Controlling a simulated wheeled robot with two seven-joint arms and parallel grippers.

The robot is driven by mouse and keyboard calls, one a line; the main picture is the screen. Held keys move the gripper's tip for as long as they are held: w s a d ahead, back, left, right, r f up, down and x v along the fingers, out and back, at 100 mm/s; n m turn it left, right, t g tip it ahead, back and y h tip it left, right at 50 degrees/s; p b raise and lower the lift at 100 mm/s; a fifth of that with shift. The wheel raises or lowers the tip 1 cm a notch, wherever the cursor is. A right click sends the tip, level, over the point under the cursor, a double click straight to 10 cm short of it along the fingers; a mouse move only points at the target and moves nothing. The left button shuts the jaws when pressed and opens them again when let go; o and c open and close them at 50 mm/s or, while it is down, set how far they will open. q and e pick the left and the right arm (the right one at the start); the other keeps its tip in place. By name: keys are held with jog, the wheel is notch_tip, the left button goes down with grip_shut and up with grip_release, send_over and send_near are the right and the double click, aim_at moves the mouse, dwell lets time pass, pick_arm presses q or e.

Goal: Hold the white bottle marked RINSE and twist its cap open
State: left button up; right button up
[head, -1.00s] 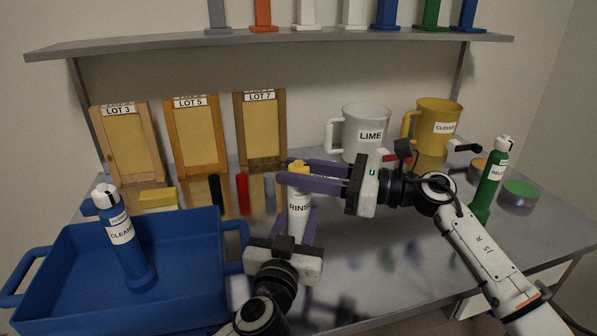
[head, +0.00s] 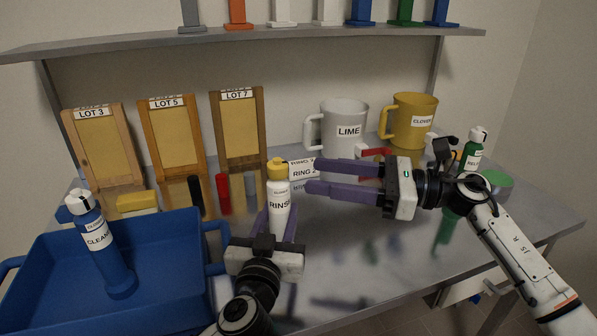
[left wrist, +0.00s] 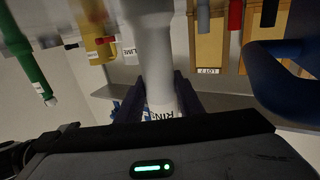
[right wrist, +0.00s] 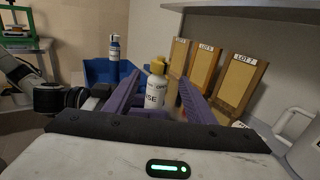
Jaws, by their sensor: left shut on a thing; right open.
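The white RINSE bottle (head: 279,204) stands upright at the middle of the bench, its yellow cap (head: 277,168) on top. Whether the cap is loose cannot be told. My left gripper (head: 278,222) is shut on the bottle's body from the front. The left wrist view shows the white bottle (left wrist: 152,55) between its fingers. My right gripper (head: 313,177) is open and empty, its fingertips just right of the bottle and apart from it. In the right wrist view the bottle (right wrist: 154,98) and cap (right wrist: 157,66) show ahead, between the open fingers.
A blue tray (head: 180,235) holding the blue CLEAN bottle (head: 103,250) stands at left. Lot boards (head: 240,135) stand behind. The LIME mug (head: 345,120), CLOVER mug (head: 412,120) and green bottle (head: 471,155) are at right. A RING 2 label (head: 303,169) shows behind the bottle.

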jog(key=v, duration=0.2)
jog(key=shift+s+d, duration=0.1)
jog(key=shift+d, duration=0.3)
pick_arm(q)
jog(key=o, duration=1.3)
jog(key=shift+o, duration=0.2)
jog(key=shift+s, duration=0.1)
jog(key=v, duration=1.2)
jog(key=shift+f, duration=0.1)
